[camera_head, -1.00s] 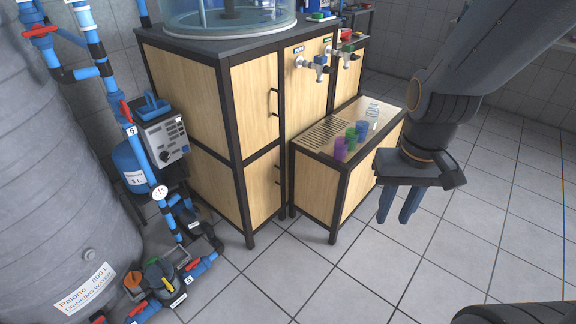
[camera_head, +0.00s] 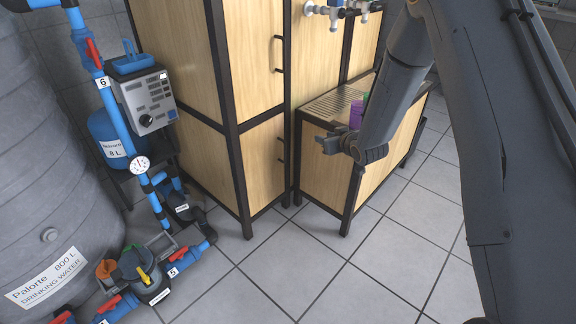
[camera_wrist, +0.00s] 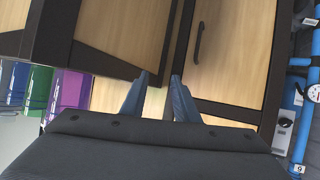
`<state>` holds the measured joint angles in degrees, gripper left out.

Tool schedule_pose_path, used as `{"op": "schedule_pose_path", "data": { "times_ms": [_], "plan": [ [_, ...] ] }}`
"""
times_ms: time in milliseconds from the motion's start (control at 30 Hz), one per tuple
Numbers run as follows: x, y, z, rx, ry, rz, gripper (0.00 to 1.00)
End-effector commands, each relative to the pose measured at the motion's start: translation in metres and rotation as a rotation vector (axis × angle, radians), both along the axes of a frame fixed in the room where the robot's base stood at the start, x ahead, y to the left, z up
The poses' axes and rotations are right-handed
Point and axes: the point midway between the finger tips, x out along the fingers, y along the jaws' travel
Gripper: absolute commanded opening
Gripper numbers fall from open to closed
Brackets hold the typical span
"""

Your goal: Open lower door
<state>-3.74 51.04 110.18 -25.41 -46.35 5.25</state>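The lower door (camera_head: 265,160) is a pale wood panel in the dark-framed cabinet and looks closed. Its dark vertical handle (camera_head: 281,149) is near its right edge. In the wrist view, which looks turned over, the lower door (camera_wrist: 242,50) fills the upper right, with its handle (camera_wrist: 200,42) upright on it. My gripper (camera_head: 322,140) is to the right of the handle in the head view, apart from it. In the wrist view, the blue fingers of my gripper (camera_wrist: 159,80) are spread, with nothing between them.
The upper door (camera_head: 255,55) is above. Blue pipes, a pump box (camera_head: 147,100) and a grey tank (camera_head: 45,150) are left. Tiled floor (camera_head: 300,260) in front is clear.

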Motion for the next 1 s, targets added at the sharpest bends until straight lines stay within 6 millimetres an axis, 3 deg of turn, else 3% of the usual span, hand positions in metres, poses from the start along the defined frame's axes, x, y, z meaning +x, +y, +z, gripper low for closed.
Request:
{"op": "schedule_pose_path", "data": {
  "times_ms": [33, 100, 300, 400, 667, 1000],
  "plan": [
    [0.013, 0.013, -0.036, 0.031, -0.043, 0.035, 0.28],
    [0.024, 0.031, -0.062, 0.078, -0.111, 0.085, 0.28],
    [0.035, 0.069, -0.119, 0.207, -0.267, 0.204, 0.28],
    [0.034, 0.079, -0.135, 0.255, -0.315, 0.242, 0.28],
    [0.037, 0.095, -0.145, 0.299, -0.36, 0.278, 0.28],
    [0.074, 0.127, -0.145, 0.297, -0.36, 0.276, 0.28]
  ]
}}
